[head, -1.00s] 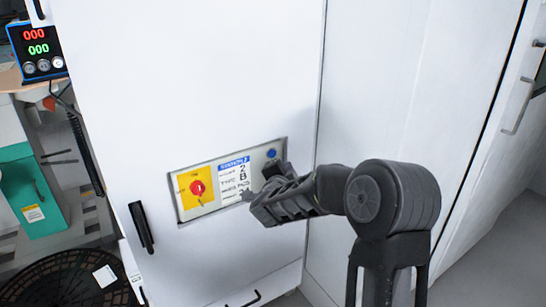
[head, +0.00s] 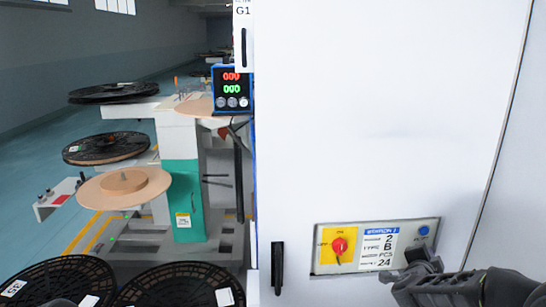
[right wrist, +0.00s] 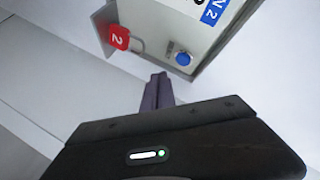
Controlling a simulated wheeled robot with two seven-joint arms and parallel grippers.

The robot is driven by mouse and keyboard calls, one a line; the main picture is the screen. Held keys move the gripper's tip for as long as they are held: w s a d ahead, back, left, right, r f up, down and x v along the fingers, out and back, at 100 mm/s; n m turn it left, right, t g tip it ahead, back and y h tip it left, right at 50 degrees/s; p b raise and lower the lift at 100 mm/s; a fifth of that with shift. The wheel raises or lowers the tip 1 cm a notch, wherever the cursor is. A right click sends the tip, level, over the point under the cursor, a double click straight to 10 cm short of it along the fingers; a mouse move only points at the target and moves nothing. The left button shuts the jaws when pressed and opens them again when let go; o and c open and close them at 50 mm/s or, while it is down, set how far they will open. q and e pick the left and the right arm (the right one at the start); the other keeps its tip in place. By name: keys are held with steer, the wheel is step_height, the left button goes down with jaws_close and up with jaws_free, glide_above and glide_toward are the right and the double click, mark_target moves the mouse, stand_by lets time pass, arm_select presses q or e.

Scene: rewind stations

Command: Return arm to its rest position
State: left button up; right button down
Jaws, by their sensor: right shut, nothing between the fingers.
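My right gripper (head: 393,272) is in the lower right of the head view, just in front of the lower right part of a control panel (head: 320,263). It is shut and holds nothing. In the right wrist view its dark fingers (right wrist: 157,91) are together, near the panel's edge; I cannot tell whether they touch anything. The panel has a red knob on a yellow plate (head: 339,246), a label (head: 379,247) and a blue button (head: 424,230). The wrist view shows the blue button (right wrist: 183,59) and a red tag marked 2 (right wrist: 119,38). My left gripper is not in view.
The panel is set in a tall white cabinet (head: 390,110) with a black handle (head: 277,268). To the left stand a teal and white machine (head: 183,205), a display box (head: 231,90) and several reels, including a black one (head: 50,282) at the bottom. Floor shows beyond.

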steer(key=s+a+f+n+g+y, duration=0.1)
steer(key=s+a+f+n+y, duration=0.3)
steer(key=a+f, duration=0.6)
steer(key=s+a+f+n+g+y, duration=0.15)
steer(key=a+f+n+y, duration=0.35)
steer(key=a+f, duration=0.55)
steer(key=s+a+f+n+g+y, duration=0.1)
steer(key=s+a+f, duration=0.4)
steer(key=s, duration=0.5)
steer(key=s+a+f+n+g+y+p, duration=0.1)
steer(key=s+a+f+n+g+y, duration=0.1)
steer(key=s+a+f+n+g, duration=0.2)
steer(key=s+a+f+n+g+y+p, duration=0.1)
steer(key=s+a+f+n+g, duration=0.2)
steer(key=s, duration=1.3)
steer(key=a+f, duration=0.3)
steer(key=a, duration=0.3)
steer(key=shift+f+y, duration=0.25)
steer(key=shift+y, duration=0.15)
steer(key=shift+s+a, duration=0.1)
